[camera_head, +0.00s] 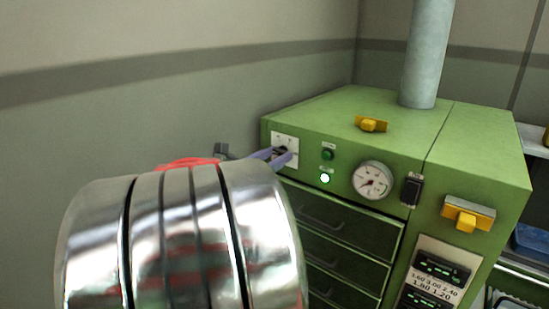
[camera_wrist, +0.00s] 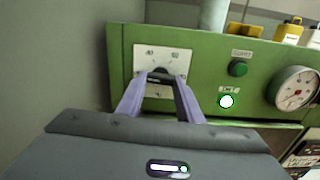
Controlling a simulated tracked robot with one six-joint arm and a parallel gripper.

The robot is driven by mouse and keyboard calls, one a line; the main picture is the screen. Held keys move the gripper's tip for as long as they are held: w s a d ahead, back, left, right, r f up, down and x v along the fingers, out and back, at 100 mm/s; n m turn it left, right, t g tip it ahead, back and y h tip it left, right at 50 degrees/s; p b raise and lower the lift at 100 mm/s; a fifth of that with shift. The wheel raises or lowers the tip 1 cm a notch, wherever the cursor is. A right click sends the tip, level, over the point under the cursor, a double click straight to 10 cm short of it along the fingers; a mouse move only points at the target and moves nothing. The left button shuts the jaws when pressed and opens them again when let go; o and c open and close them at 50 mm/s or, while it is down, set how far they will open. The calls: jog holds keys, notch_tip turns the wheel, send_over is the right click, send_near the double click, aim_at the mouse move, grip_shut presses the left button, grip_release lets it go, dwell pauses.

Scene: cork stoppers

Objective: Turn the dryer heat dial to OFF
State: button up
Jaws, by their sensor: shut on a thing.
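The dryer (camera_head: 340,115) is a green cabinet. Its heat dial (camera_wrist: 160,71) is a dark knob on a white plate (camera_head: 291,140) at the left end of the front panel. The plate carries small printed marks above and below the knob, too small to read surely. My gripper (camera_wrist: 161,78) has its two purple-grey fingers shut on the knob, one on each side. In the head view my gripper (camera_head: 276,156) reaches the plate from the left. The fingers hide part of the knob, so I cannot tell which mark it points to.
Right of the dial are a dark green button (camera_wrist: 238,69), a lit lamp (camera_wrist: 227,101) and a round gauge (camera_head: 372,180). Drawers (camera_head: 340,218) lie below. A yellow handle (camera_head: 371,124) and a grey pipe (camera_head: 427,60) are on top. A plain wall stands left.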

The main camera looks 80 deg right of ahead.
jog(key=shift+w+f+n, duration=0.15)
jog(key=shift+f+n, duration=0.05)
jog(key=shift+n, duration=0.2)
jog(key=o, duration=0.8)
jog(key=shift+o, duration=1.4)
jog(key=shift+r, duration=0.1)
jog(key=v, duration=1.3)
jog(key=shift+w+a, duration=0.15)
jog(key=shift+a, duration=0.2)
